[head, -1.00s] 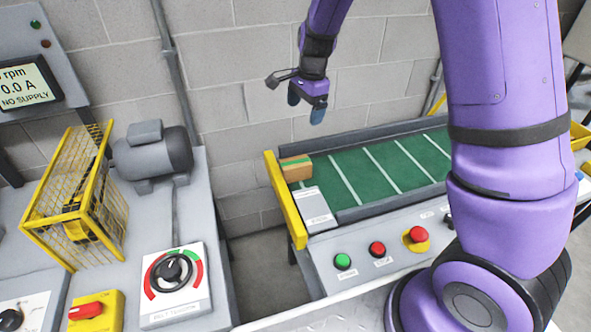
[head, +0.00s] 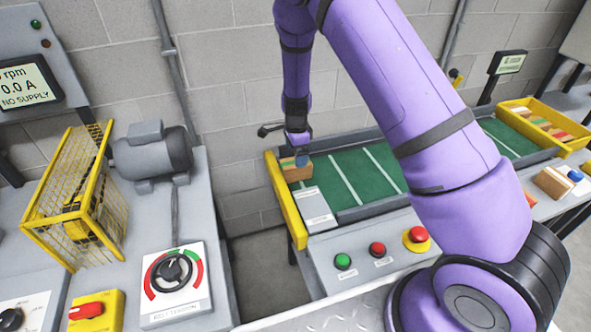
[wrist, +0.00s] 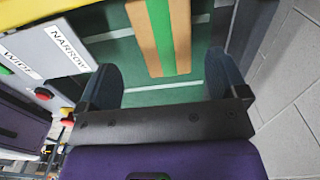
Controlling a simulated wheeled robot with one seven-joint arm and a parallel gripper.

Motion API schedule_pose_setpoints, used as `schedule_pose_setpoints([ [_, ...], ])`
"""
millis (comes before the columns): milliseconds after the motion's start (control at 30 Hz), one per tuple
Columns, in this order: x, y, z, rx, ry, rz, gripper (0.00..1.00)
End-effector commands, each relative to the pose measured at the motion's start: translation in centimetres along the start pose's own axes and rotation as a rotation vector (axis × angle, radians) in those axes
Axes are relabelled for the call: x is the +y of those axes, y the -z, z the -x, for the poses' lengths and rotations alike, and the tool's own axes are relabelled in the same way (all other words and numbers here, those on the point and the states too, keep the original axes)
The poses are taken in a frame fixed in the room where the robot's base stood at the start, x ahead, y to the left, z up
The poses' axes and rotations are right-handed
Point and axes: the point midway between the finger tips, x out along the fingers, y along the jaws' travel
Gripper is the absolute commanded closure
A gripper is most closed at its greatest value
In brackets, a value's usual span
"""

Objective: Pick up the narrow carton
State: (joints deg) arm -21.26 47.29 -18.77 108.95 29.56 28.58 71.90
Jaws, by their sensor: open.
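A narrow brown carton (head: 291,172) with a green stripe sits at the left end of the green belt, close to the yellow end bar. It also shows in the wrist view (wrist: 143,30), ahead of the fingers and between their lines. My gripper (head: 299,150) is above the carton, pointing down, and partly hides it in the head view. The carton's far end runs out of that view.
The yellow end bar (head: 286,200) and the belt's side rails (head: 375,210) border the carton's spot. A control panel with buttons (head: 378,249) is in front. A yellow tray (head: 568,146) with several cartons stands at right. The belt right of the carton is clear.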

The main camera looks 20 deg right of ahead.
Motion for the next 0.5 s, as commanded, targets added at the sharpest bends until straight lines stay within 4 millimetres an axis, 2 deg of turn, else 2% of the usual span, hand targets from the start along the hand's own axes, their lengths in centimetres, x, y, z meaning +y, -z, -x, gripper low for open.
schedule_pose_setpoints([
  [167, -0.2, 0.0, -1.1, -0.001, -0.001, 0.002, 0.08],
  [500, -0.7, 0.0, -5.2, -0.001, 0.001, 0.001, 0.08],
])
